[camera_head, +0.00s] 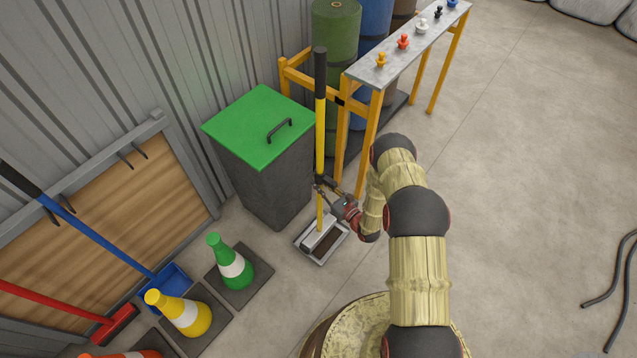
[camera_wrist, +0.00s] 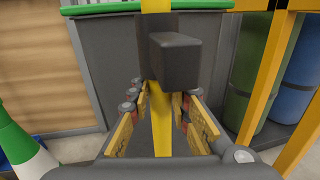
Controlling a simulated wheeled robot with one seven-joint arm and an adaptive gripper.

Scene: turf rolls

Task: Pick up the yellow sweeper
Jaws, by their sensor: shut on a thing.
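The yellow sweeper (camera_head: 320,140) stands upright, with a black grip at its top end and a pale grey head low down. Its head is at a shallow grey tray (camera_head: 311,256) on the floor; I cannot tell whether it touches the tray. My gripper (camera_head: 328,188) is shut on the lower part of the yellow pole. In the wrist view my gripper (camera_wrist: 161,98) has its fingers on both sides of the yellow pole (camera_wrist: 161,135), below a dark block on it. The sweeper's head is out of that view.
A grey bin with a green lid (camera_head: 262,125) stands close behind the sweeper. A yellow-legged rack (camera_head: 400,60) with pegs is to the right. Green (camera_head: 238,265) and yellow (camera_head: 185,312) cones, and blue (camera_head: 95,240) and red (camera_head: 60,305) tools, are at left. Floor at right is mostly clear.

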